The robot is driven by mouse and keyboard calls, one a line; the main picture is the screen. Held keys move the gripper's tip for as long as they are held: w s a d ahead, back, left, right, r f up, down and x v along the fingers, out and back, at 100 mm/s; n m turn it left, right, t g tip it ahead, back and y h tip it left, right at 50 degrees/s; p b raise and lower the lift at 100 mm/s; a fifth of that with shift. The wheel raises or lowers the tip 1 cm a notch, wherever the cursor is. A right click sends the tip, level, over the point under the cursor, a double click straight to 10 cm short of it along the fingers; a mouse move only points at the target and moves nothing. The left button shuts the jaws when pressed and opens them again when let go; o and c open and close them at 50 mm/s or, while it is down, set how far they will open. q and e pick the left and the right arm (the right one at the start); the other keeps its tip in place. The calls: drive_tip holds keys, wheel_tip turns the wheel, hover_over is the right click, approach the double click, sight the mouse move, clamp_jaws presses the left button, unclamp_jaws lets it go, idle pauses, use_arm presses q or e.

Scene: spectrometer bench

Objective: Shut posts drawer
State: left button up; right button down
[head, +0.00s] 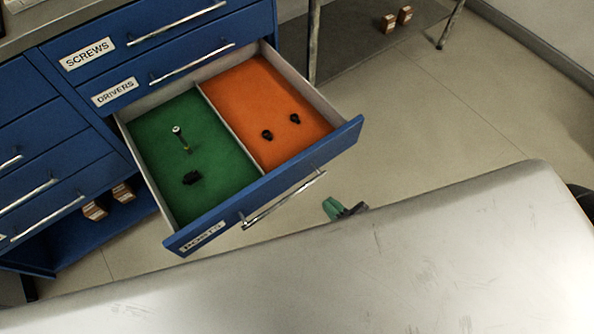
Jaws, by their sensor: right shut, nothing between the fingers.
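The posts drawer (262,188) is pulled well out of the blue cabinet, its "POSTS" label at the left end of the front and a silver bar handle (284,200) on it. Its left compartment has a green liner (215,150) with a small metal post (182,139) and a black piece (192,178). Its right compartment has an orange liner (262,95) with two small black parts. My right gripper (345,209), green and dark, is shut and empty, to the right of the handle in the picture and apart from it. Its lower part is hidden behind a grey surface. My left gripper is out of view.
The screws drawer (172,35) and drivers drawer (130,87) above are shut. A pale metal surface (400,260) fills the foreground. Open tiled floor (440,120) lies right of the drawer.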

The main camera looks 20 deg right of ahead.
approach(292, 167)
drive_tip(key=w+f, duration=0.2)
drive_tip(key=w+a, duration=0.2)
drive_tip(key=w, duration=0.1)
drive_tip(key=shift+w, duration=0.25)
drive_tip(key=shift+w+a+f, duration=0.1)
drive_tip(key=shift+w+a, duration=0.1)
drive_tip(key=shift+w, duration=0.35)
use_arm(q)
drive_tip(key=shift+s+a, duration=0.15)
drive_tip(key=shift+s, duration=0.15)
use_arm(e)
drive_tip(key=shift+w, duration=0.1)
